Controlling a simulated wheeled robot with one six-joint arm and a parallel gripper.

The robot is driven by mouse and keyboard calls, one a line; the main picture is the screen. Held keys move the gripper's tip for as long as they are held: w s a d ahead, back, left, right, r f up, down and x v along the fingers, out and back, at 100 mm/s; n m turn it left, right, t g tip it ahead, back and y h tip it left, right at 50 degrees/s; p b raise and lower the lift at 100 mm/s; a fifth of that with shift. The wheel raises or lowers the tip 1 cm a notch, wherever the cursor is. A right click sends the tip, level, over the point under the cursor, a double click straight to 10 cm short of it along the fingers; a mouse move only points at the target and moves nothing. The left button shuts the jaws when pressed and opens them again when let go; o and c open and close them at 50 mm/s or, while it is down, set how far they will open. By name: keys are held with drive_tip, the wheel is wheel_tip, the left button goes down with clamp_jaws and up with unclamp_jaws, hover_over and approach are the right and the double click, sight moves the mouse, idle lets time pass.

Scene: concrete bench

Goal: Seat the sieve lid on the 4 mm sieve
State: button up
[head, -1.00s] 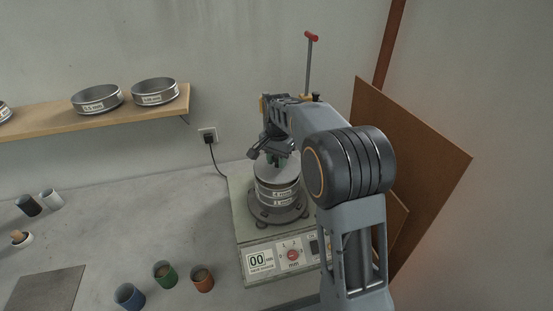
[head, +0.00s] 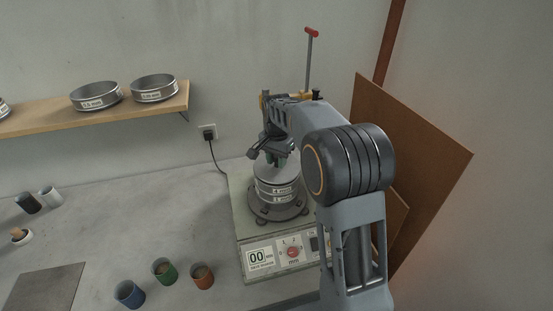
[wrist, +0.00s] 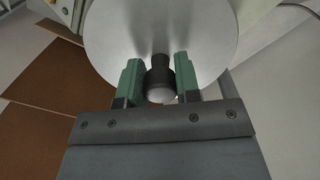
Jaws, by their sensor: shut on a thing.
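The sieve lid (wrist: 160,30) is a pale metal disc with a dark knob. My gripper (wrist: 159,78) has its green fingers on either side of that knob and is shut on it. In the head view the lid (head: 290,172) lies level over the 4 mm sieve (head: 268,189), at the top of the stack. No clear gap shows between them, but I cannot tell whether the lid is fully down. My gripper (head: 276,159) is directly above the lid, and the knob is mostly hidden there.
The stack stands on a shaker (head: 241,236) with a "00" display and a red dial. A red-topped rod (head: 309,62) rises behind my arm. A shelf (head: 60,122) holds other sieves. The bench between is clear.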

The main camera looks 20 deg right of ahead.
drive_tip(key=shift+f+b, duration=0.3)
drive_tip(key=shift+f, duration=0.25)
idle(0.6)
drive_tip(key=o, duration=1.1)
wheel_tip(320, 180, up, 14)
drive_tip(key=shift+f, duration=0.1)
